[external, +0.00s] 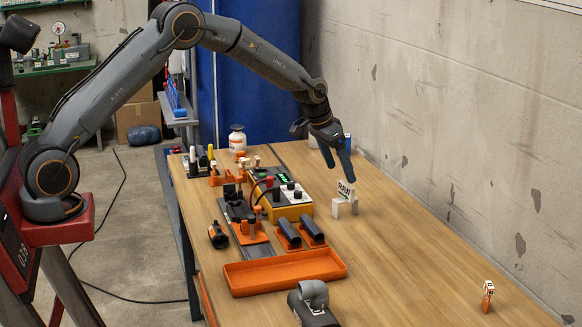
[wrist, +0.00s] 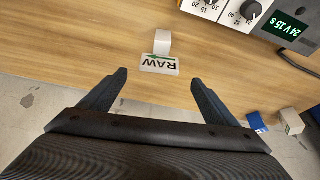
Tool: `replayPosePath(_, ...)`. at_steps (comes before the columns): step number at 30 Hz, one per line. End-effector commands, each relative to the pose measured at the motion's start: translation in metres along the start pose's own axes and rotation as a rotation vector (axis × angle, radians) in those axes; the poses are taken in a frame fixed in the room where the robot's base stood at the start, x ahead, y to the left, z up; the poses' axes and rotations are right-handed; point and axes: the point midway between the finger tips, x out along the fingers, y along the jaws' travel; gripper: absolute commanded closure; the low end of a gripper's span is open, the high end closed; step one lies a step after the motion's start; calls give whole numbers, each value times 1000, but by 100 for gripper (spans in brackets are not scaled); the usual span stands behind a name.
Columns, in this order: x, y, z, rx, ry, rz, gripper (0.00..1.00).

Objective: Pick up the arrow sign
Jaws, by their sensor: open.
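My gripper (external: 340,172) is open and empty, pointing down just above the sign. In the wrist view the sign lies between and slightly beyond the fingertips of my gripper (wrist: 158,77). I see no contact.
A yellow power supply (external: 282,195) stands just left of the sign. An orange tray (external: 285,272), black cylinders in an orange holder (external: 301,235) and a grey pipe fitting (external: 313,305) lie nearer. A small orange-and-white marker (external: 488,295) stands at right. The table between is clear.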

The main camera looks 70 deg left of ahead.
Motion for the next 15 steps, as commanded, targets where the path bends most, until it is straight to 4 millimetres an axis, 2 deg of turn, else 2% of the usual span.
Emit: replayPosePath(15, 49, 1, 2, 1, -2, 0, 17)
